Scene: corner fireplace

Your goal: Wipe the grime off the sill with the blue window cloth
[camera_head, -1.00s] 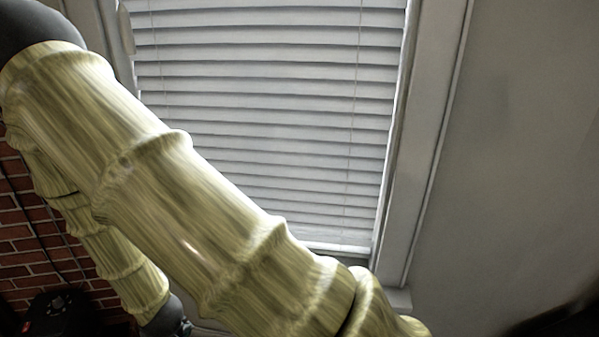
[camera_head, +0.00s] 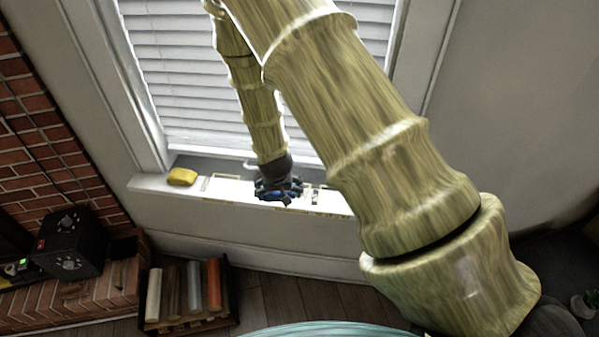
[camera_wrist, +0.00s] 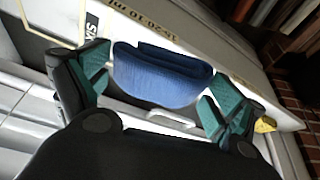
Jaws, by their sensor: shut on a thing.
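The white window sill (camera_head: 150,184) runs below the blinds and carries tan tape outlines and printed labels. My gripper (camera_head: 279,190) is over the middle of the sill, pointing down. In the wrist view my gripper (camera_wrist: 155,92) is shut on the folded blue window cloth (camera_wrist: 165,76), which sits between the two teal-padded fingers. In the head view only small bits of blue show at the fingertips. I cannot tell whether the cloth touches the sill. I cannot make out clear grime; the part under the cloth is hidden.
A yellow sponge-like block (camera_head: 182,177) lies at the sill's left end. A grate handle or latch (camera_wrist: 172,118) is by the window. A black box (camera_head: 70,243) and a dark crate of rolls (camera_head: 190,322) stand low at left, beside the brick wall (camera_head: 40,130).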

